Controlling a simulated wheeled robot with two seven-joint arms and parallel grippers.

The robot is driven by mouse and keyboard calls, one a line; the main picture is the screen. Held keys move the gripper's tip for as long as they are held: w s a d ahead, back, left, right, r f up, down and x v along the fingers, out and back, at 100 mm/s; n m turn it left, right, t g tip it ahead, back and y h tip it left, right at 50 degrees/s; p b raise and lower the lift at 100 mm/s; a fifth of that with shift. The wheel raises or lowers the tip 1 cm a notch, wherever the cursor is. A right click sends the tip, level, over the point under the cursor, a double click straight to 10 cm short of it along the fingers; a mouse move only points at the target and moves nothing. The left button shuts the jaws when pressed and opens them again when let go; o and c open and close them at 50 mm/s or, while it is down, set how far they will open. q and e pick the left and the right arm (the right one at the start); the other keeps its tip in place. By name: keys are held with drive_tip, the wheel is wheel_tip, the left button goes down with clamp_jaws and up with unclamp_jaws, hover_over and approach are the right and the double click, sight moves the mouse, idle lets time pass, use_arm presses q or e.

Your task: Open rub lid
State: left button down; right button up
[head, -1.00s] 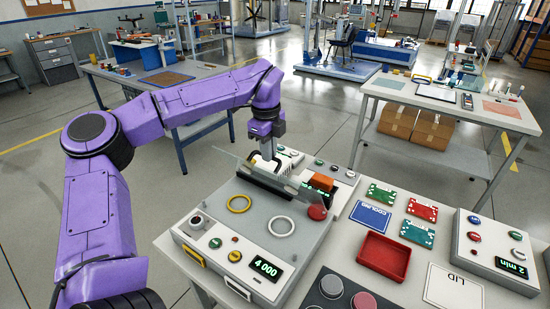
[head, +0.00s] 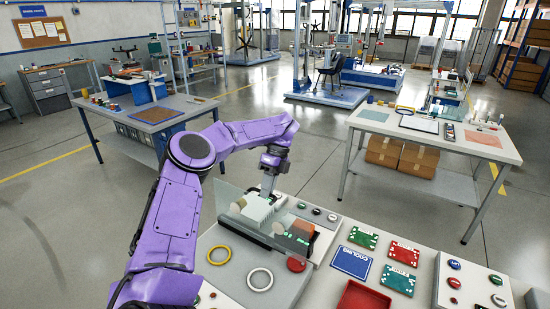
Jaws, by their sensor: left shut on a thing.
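The rub lid (head: 228,199) is a clear, see-through panel on the grey test machine (head: 225,277). It stands raised and tilted at the machine's back half, and I see a pale ribbed block and a dark unit with green lights through or beside it. My left gripper (head: 267,190) is at the lid's upper edge, shut on it; the fingertips are small and partly hidden. A yellow ring (head: 219,247) and a white ring (head: 260,269) lie on the machine top in front of the lid. My right gripper is not in view.
A button box (head: 470,281) stands at far right. Another table (head: 432,133) with boxes beneath stands behind.

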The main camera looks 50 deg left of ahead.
use_arm(q)
drive_tip(key=shift+s+f, duration=0.15)
drive_tip(key=shift+f, duration=0.2)
